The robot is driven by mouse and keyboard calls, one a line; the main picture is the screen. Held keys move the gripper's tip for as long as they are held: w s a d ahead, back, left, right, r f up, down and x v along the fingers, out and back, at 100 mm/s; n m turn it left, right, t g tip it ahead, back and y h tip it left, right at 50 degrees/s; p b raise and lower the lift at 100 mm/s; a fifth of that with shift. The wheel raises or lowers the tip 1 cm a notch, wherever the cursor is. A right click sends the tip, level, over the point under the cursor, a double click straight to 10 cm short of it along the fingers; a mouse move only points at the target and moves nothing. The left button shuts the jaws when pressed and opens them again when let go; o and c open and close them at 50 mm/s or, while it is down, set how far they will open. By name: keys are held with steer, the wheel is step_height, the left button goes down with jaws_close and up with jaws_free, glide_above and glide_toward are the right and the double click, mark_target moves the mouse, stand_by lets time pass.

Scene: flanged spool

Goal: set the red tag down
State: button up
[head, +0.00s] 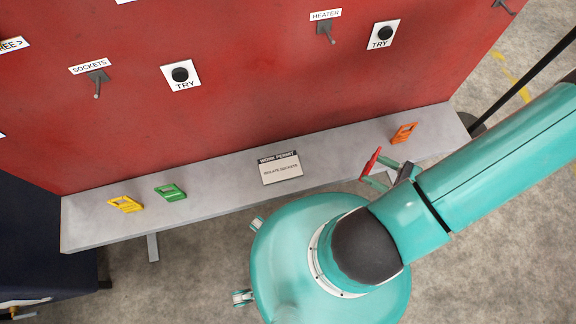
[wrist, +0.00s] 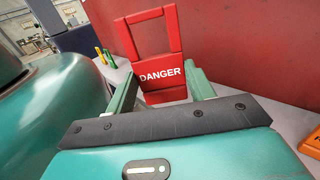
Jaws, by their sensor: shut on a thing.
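The red tag (wrist: 160,74), marked DANGER, stands upright between the fingers of my gripper (wrist: 160,92) in the wrist view. My gripper is shut on it. In the head view the red tag (head: 371,161) shows at the tip of my gripper (head: 376,174), over the front edge of the grey shelf (head: 225,170), left of an orange tag (head: 403,133). I cannot tell whether the red tag touches the shelf.
A yellow tag (head: 125,204) and a green tag (head: 170,192) lie on the shelf's left part. A work permit card (head: 280,168) reading "isolate sockets" lies mid-shelf. The red panel (head: 230,90) with SOCKETS and HEATER switches rises behind.

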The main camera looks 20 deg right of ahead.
steer(key=shift+s, duration=0.2)
glide_above(341, 157)
steer(key=f, duration=0.9)
steer(key=shift+s, duration=0.4)
steer(key=shift+w+f, duration=0.15)
steer(key=shift+f, duration=0.05)
steer(key=shift+w+f, duration=0.2)
steer(key=shift+f, duration=0.75)
steer(key=shift+w+f, duration=0.15)
steer(key=shift+f, duration=0.8)
steer(key=shift+f, duration=0.1)
steer(key=o, duration=0.9)
steer(key=shift+o, duration=0.2)
